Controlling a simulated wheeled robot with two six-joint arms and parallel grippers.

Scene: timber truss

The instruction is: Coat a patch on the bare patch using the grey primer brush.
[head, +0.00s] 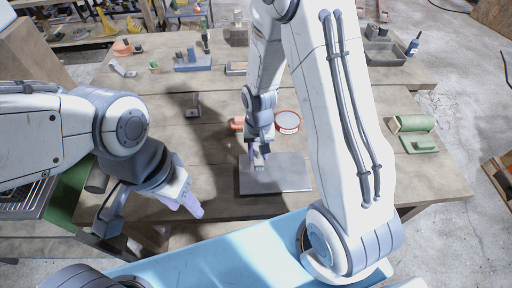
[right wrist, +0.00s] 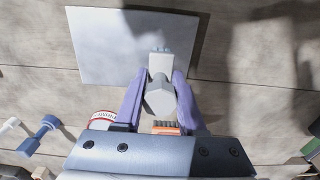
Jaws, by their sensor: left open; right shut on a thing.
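My right gripper (head: 259,155), with purple fingers, is shut on the grey primer brush (right wrist: 160,95). In the right wrist view the brush's pale head points toward a flat grey panel (right wrist: 105,50) and overlaps it in the picture. I cannot tell whether the tip touches the panel. In the head view the panel (head: 285,180) lies on the wooden table below the right gripper. No separate bare patch stands out on it, and the gripper's shadow covers part of it. My left gripper (head: 150,212) is open and empty at the table's front left.
A red-rimmed round tin (head: 287,122) stands just behind the panel, beside an orange-based item (head: 237,123). A green roll-like object (head: 412,123) and green block (head: 420,143) are at the right. A blue tray (head: 194,63) is farther back.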

